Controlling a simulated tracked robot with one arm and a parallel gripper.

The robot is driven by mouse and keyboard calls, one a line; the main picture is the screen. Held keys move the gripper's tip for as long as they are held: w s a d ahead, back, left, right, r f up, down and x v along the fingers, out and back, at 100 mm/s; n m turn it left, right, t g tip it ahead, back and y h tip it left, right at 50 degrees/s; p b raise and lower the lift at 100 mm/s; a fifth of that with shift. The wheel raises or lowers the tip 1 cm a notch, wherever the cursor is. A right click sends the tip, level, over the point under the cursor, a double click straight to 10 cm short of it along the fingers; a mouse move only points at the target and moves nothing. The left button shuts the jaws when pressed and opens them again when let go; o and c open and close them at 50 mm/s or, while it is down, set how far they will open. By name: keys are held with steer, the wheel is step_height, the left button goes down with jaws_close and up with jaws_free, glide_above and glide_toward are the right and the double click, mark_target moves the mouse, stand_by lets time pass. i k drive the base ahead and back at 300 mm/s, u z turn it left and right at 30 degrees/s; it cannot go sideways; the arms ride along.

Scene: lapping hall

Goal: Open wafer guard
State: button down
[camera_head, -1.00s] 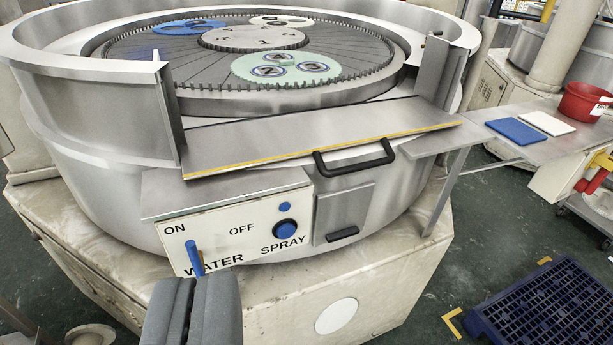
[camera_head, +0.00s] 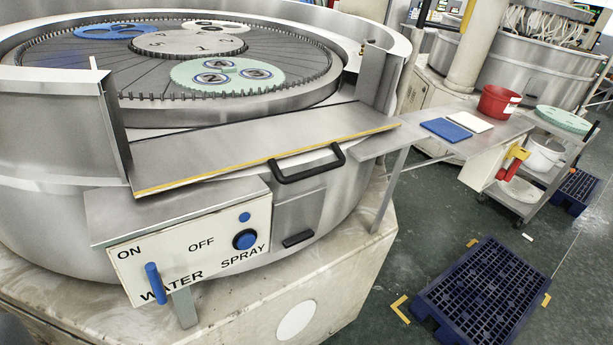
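The wafer guard (camera_head: 240,148) is a flat grey metal panel with a yellow front edge. It lies nearly flat, sloping slightly toward me, across the gap in the round machine's rim wall, between two upright metal end plates. Its black bar handle (camera_head: 308,166) sticks out from the front edge, right of the middle. My gripper does not clearly show now; nothing of mine touches the guard or handle. A dark shape in the bottom left corner is too cropped to identify.
Below the guard is a control box (camera_head: 190,252) with a blue lever (camera_head: 155,282) and blue button (camera_head: 245,239). A side shelf (camera_head: 392,136) juts right of the guard. A blue pallet (camera_head: 480,297) lies on the floor at right; open floor lies around it.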

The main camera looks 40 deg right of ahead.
mark_target(165, 162)
steer(key=i, duration=0.9)
steer(key=z, duration=0.05)
